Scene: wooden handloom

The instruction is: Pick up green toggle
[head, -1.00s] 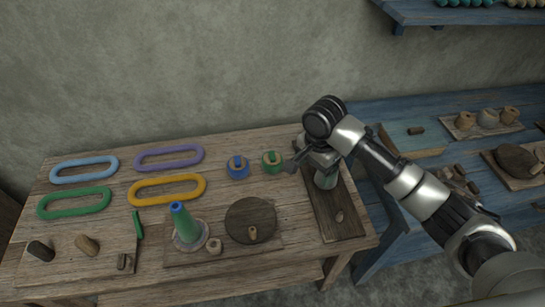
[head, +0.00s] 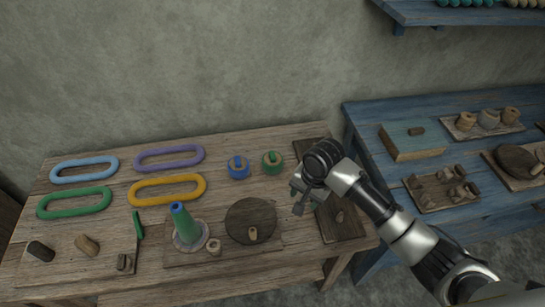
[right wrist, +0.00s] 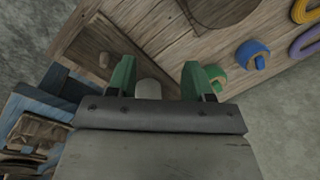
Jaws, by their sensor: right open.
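A round green piece with a small upright tab (head: 272,161) sits at the back right of the wooden table; it is partly hidden behind a finger in the right wrist view (right wrist: 216,76). A slim green bar (head: 138,225) lies farther left. I cannot tell for certain which is the toggle. My right gripper (head: 299,200) is open and empty, in front and right of the round green piece and apart from it. In the right wrist view its green-padded fingers (right wrist: 157,80) stand apart, with a pale rounded object (right wrist: 148,89) showing between them. My left gripper is not in view.
A similar blue piece (head: 238,168) stands left of the green one. A dark disc (head: 250,221), a green cone with blue top (head: 185,224) and a dark board (head: 343,222) are close by. Coloured loops, such as the yellow one (head: 167,190), lie left. A blue table (head: 378,188) stands right.

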